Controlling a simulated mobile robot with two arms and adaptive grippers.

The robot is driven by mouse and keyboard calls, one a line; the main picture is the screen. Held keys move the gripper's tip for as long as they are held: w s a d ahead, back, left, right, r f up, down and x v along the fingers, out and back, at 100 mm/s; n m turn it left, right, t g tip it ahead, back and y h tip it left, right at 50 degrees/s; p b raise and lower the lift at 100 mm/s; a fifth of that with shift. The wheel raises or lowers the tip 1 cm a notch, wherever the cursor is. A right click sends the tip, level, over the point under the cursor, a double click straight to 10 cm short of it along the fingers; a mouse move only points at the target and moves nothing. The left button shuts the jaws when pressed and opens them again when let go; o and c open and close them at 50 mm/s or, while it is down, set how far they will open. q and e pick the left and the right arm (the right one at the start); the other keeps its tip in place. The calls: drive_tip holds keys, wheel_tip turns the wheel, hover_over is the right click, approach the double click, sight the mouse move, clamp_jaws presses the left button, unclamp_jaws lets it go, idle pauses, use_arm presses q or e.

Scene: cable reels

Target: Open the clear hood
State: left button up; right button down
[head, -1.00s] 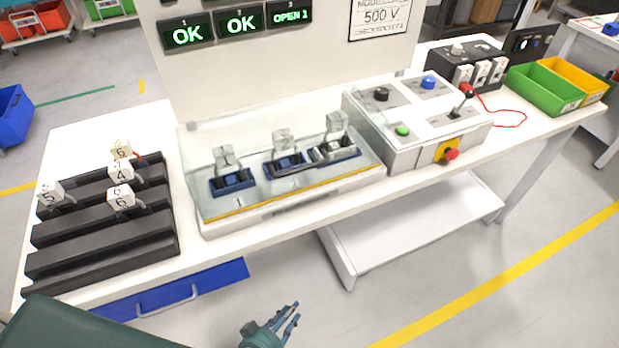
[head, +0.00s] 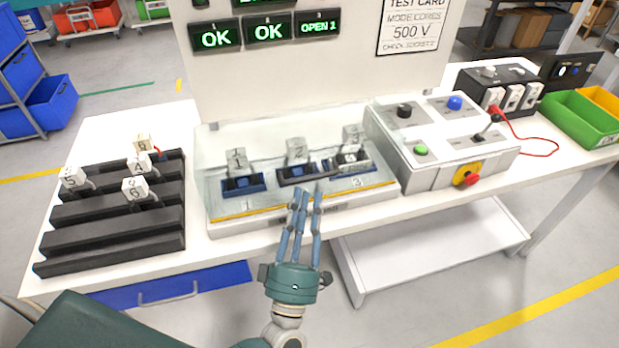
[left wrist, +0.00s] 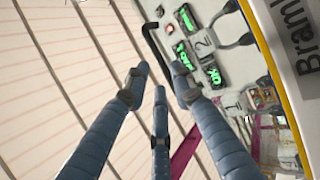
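The clear hood (head: 220,185) is down over the test fixture on the bench, with a yellow strip along its front edge. Several connector plugs numbered 1, 2 and 3 sit in blue sockets under it. My left gripper (head: 306,198) is in front of the hood's middle, fingers pointing up at its front edge and overlapping it in view. Contact cannot be told. In the left wrist view its three fingers (left wrist: 159,82) are apart with nothing between them. A dark curved bar (left wrist: 152,45) shows just beyond the fingertips there. My right gripper is not in view.
A black stepped rack (head: 115,230) with numbered plugs stands at the left. A control box (head: 440,140) with buttons, lever and red stop knob adjoins the hood on the right. Behind stands a panel with displays (head: 268,30).

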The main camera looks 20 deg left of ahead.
sight(310, 180)
use_arm(q)
drive_tip(key=shift+p+x, duration=0.45)
drive_tip(key=shift+x, duration=1.5)
clamp_jaws()
